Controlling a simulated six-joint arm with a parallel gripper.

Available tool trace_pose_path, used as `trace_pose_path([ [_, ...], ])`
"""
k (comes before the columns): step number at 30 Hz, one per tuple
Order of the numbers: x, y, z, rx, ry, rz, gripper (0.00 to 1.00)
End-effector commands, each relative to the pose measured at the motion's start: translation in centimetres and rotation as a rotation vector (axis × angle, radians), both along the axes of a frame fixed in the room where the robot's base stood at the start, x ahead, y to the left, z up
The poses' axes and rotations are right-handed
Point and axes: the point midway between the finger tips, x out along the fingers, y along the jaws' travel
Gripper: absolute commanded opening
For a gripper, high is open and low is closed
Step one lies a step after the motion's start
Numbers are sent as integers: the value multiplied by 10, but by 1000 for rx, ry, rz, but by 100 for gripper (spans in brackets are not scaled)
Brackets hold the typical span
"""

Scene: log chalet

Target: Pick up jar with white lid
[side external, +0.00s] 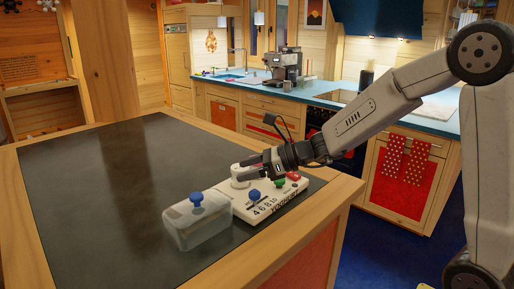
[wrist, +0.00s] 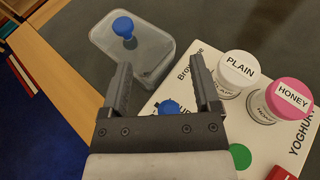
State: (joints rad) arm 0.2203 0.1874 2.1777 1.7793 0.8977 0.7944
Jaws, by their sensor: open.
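The jar with a white lid reading PLAIN (wrist: 237,70) stands on a white board marked YOGHURT (wrist: 212,120) in the wrist view. It lies to the right of my right finger, outside the jaws. In the side external view the white-lidded jar (side external: 239,182) is partly hidden behind my gripper (side external: 244,171). My gripper is open and empty; its fingers (wrist: 161,68) are spread above the board, with nothing between them. A jar with a pink lid reading HONEY (wrist: 290,98) stands beside the white-lidded one, close to it.
A clear container with a blue knob (side external: 197,226) sits next to the board, close to my left finger. On the board are a blue knob (side external: 254,196), a green button (wrist: 239,156) and a red piece (side external: 293,176). The dark countertop (side external: 100,190) is bare at left.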

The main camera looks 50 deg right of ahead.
Motion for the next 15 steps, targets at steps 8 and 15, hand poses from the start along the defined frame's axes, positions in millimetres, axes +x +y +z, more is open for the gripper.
trace_pose_path([
  [8,15,-40,-24,4,10,-287,80],
  [15,16,-64,-42,-8,47,-438,80],
])
